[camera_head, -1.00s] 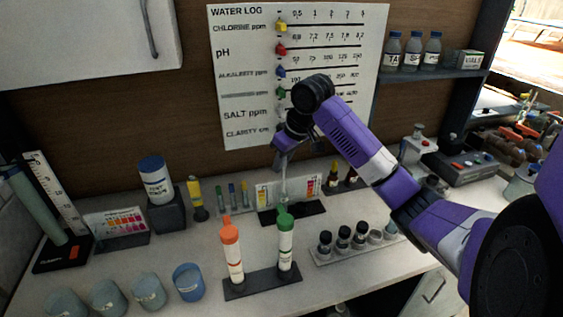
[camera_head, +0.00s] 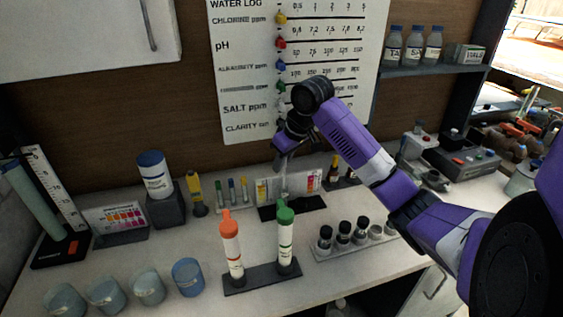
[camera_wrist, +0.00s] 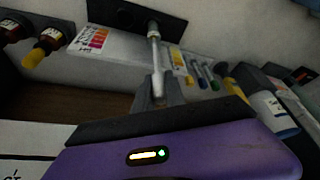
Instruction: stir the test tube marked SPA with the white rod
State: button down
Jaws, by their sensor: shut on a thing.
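My gripper (camera_wrist: 158,98) is shut on the near end of a slim pale rod (camera_wrist: 154,52), which I take for the white rod. The rod's far end reaches a dark stand (camera_wrist: 118,18); whether it touches the stand is unclear. In the head view my gripper (camera_head: 283,162) is above that stand, behind two capped tubes. The orange-capped tube (camera_head: 232,248) and the green-capped tube (camera_head: 286,243) stand upright in a dark rack (camera_head: 262,281). I cannot read SPA on either label.
Black-capped vials (camera_head: 343,235) stand in a tray right of the rack. Several blue-grey cups (camera_head: 149,289) line the front left. A colour chart (camera_head: 305,180) stands beside the rod. A white-and-blue bottle (camera_head: 154,176) is on a block at left. The wall board (camera_head: 240,80) is behind.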

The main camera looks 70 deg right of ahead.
aim_at(284, 171)
jog(key=shift+f+b, duration=1.3)
jog(key=shift+f, duration=1.1)
jog(key=shift+a+p, duration=0.1)
jog(key=shift+p, duration=0.25)
jog(key=shift+s+r+p, duration=0.1)
jog(key=shift+s+p, duration=0.1)
jog(key=shift+p, duration=0.2)
jog(key=shift+w+d+r+p, duration=0.1)
jog(key=shift+w+d+p, duration=0.15)
jog(key=shift+p, duration=0.15)
jog(key=shift+w+a+p, duration=0.1)
jog(key=shift+a+p, duration=0.05)
jog(key=shift+p, duration=0.25)
jog(key=shift+a+p, duration=0.25)
jog(key=shift+p, duration=0.3)
jog(key=shift+s+d+p, duration=0.15)
jog(key=shift+s+p, duration=0.1)
jog(key=shift+p, duration=0.15)
jog(key=shift+w+d+r+p, duration=0.15)
jog(key=shift+d+p, duration=0.1)
jog(key=shift+p, duration=0.4)
